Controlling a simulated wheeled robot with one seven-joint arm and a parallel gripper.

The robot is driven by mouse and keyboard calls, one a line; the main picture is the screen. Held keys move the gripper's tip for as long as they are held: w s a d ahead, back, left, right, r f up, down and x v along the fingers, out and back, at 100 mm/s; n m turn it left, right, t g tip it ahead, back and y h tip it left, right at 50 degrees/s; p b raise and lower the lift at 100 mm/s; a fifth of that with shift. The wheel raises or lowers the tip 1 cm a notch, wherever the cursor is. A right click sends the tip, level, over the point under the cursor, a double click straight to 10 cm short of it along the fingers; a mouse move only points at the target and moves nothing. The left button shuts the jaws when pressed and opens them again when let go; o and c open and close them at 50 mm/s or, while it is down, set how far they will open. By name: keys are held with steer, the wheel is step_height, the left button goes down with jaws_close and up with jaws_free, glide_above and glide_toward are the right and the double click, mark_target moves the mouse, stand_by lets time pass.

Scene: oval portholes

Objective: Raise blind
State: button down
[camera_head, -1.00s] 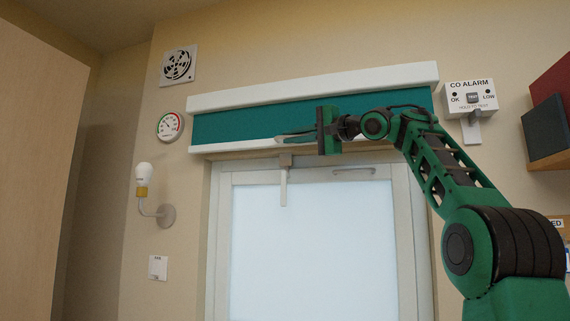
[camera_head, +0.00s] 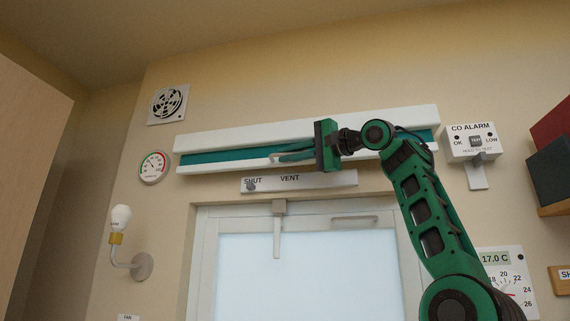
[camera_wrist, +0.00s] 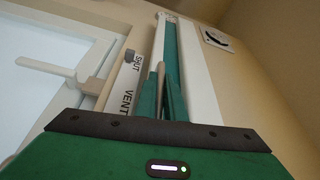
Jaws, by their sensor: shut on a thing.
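The blind is a narrow teal strip (camera_head: 225,154) between a white top casing (camera_head: 250,131) and a white bottom rail (camera_head: 222,166), above the window. In the wrist view the teal strip (camera_wrist: 171,45) runs away from me beside the white casing (camera_wrist: 195,70). My gripper (camera_head: 278,157) is at the bottom rail, fingers pointing left. It is shut on a slim pale pull (camera_wrist: 160,78), seen between the green fingers in the wrist view. The gripper body hides part of the rail and strip.
A vent slider panel (camera_head: 300,181) sits just below the blind, above the window (camera_head: 290,270) with its handle (camera_head: 277,235). A dial (camera_head: 154,167) and fan grille (camera_head: 167,104) are at left.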

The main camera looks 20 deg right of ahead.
steer(key=shift+w+d+f, duration=0.1)
steer(key=shift+d, duration=0.05)
steer(key=c, duration=1.8)
jaws_free()
steer(key=shift+w, duration=0.1)
steer(key=shift+c, duration=0.2)
steer(key=v, duration=1)
steer(key=shift+s, duration=0.35)
steer(key=shift+f, duration=0.1)
